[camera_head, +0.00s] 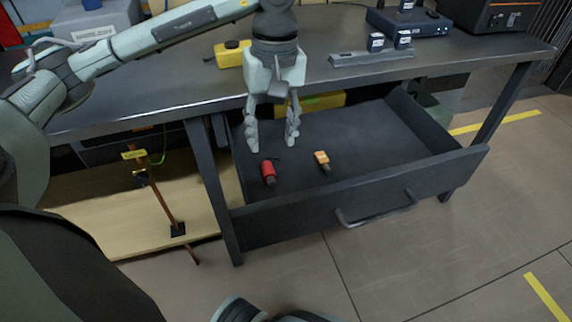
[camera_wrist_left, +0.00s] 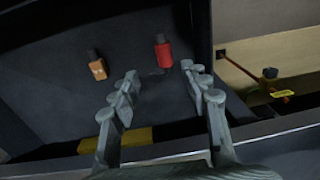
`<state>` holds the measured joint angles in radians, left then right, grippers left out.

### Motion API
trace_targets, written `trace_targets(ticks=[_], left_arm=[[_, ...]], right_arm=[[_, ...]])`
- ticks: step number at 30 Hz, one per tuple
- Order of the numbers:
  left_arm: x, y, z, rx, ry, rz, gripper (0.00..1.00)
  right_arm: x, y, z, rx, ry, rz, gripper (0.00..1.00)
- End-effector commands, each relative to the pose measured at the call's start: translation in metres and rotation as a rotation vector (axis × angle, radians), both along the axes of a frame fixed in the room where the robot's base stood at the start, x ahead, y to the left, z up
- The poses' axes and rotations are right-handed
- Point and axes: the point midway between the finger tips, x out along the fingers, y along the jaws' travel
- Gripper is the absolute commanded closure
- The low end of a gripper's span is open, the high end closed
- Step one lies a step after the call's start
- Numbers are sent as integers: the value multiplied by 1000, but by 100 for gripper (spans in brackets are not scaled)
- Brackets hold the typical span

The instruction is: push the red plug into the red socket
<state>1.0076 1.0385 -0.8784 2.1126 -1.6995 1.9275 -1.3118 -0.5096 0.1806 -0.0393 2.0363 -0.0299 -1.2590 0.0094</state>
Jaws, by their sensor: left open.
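The red plug (camera_head: 268,171) with a dark end lies on the floor of the open drawer, near its left side. It also shows in the left wrist view as a red body (camera_wrist_left: 164,54), just beyond the fingertips. My left gripper (camera_head: 273,146) points down over the drawer, open and empty, with its fingers apart above and slightly behind the red plug. The left wrist view shows the open fingers (camera_wrist_left: 158,72) with nothing between them. I cannot make out a red socket in either view. My right gripper is not in view.
An orange plug (camera_head: 322,160) lies to the right of the red one. The dark drawer (camera_head: 390,140) is pulled out below the bench (camera_head: 150,110). On the bench are a yellow item (camera_head: 232,55), a grey strip (camera_head: 370,57) and a dark blue box (camera_head: 408,22). The drawer's right part is clear.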

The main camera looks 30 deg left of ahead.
Motion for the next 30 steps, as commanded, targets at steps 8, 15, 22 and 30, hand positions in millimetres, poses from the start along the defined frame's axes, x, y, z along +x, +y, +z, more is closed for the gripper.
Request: trace_targets(ticks=[8, 15, 22, 30], left_arm=[[-4, 2, -30, 2, 4, -1, 54], [-9, 6, -65, 1, 4, 0, 54], [-9, 6, -76, 1, 1, -1, 54], [-9, 6, -75, 1, 1, -1, 71]], right_arm=[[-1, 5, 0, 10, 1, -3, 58], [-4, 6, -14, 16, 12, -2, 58], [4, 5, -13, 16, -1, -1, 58], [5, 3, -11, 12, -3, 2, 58]])
